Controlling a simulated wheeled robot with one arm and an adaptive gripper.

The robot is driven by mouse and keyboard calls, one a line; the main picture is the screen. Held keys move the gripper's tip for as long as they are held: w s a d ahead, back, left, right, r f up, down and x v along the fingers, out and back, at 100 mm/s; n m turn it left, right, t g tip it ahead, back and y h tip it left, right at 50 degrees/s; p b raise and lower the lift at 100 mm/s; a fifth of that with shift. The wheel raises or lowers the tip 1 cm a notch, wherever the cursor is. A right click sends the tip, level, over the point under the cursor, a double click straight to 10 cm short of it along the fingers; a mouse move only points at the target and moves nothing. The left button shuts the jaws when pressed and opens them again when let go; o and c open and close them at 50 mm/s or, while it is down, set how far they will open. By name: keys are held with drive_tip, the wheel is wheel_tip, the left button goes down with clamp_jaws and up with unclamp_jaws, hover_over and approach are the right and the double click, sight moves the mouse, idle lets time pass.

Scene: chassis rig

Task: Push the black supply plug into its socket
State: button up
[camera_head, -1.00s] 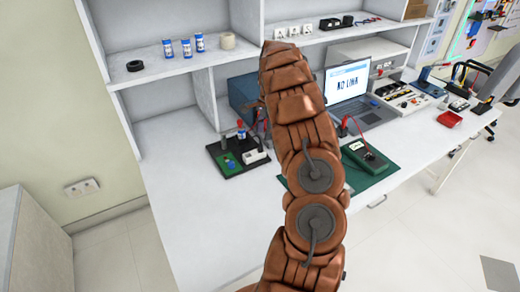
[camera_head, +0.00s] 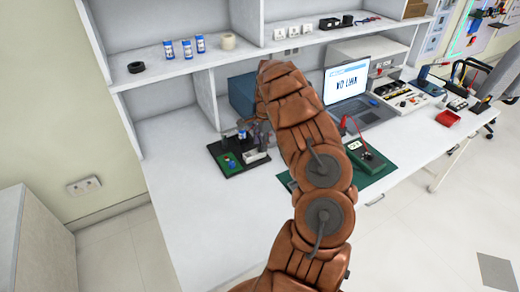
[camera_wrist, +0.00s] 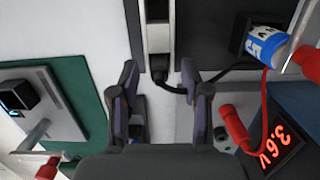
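My gripper (camera_wrist: 160,100) is open in the wrist view, its two dark fingers apart with no object clearly held between them. A black plug (camera_wrist: 159,70) with a black cable (camera_wrist: 178,88) shows just beyond the fingertips, at the near end of a pale block (camera_wrist: 158,38) on a dark board. I cannot tell whether the plug is seated in the block or only against it. The cable curves right toward a blue-and-white cell. In the head view my gripper (camera_head: 254,130) is over the dark board (camera_head: 222,160), and the plug cannot be made out.
The blue-and-white cell (camera_wrist: 264,46) and red clips (camera_wrist: 236,128) stand close on the right, beside a display (camera_wrist: 284,146) reading 3.6V. A green mat (camera_wrist: 82,82) lies left. In the head view, a laptop (camera_head: 348,88) stands behind. The bench front left is clear.

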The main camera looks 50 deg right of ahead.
clamp_jaws()
drive_tip(key=shift+r, duration=0.15)
